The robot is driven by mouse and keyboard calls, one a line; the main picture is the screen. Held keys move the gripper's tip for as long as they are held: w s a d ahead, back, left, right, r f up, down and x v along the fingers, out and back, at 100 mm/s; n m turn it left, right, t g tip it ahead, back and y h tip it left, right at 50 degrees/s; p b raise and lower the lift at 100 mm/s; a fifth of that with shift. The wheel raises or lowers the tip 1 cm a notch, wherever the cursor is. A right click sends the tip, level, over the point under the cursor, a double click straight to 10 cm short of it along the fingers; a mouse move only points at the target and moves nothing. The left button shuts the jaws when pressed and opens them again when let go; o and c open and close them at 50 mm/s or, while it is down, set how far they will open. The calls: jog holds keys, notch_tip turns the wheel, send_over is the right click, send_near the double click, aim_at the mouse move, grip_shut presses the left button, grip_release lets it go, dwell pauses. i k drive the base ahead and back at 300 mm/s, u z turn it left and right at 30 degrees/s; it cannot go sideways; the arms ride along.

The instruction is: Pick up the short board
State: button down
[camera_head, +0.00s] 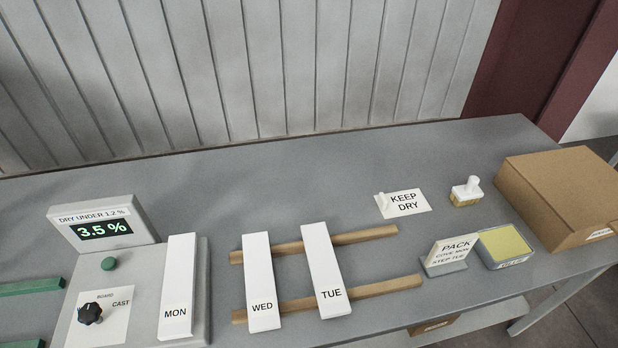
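Three white boards show in the head view. The board marked MON (180,275) lies on the grey device at the left. The board marked WED (259,275) and the board marked TUE (322,265) lie side by side, apart, across two wooden rails (376,235). The three look similar in length; I cannot tell clearly which is the short one. My gripper is not in view.
The device has a black knob (90,313) and a display (104,230) reading 3.5 %. Green bars (30,286) lie at the far left. At right are a KEEP DRY card (405,203), a stamp (467,190), a PACK sign (447,254), a yellow pad (506,245) and a cardboard box (562,193). The table's back middle is clear.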

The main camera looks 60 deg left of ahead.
aim_at(176, 319)
jog(key=u, duration=0.3)
jog(key=k, duration=0.1)
jog(key=u, duration=3.25)
jog(key=k, duration=0.8)
jog(key=z, duration=0.2)
jog(key=i, duration=0.8)
jog(key=u, duration=0.05)
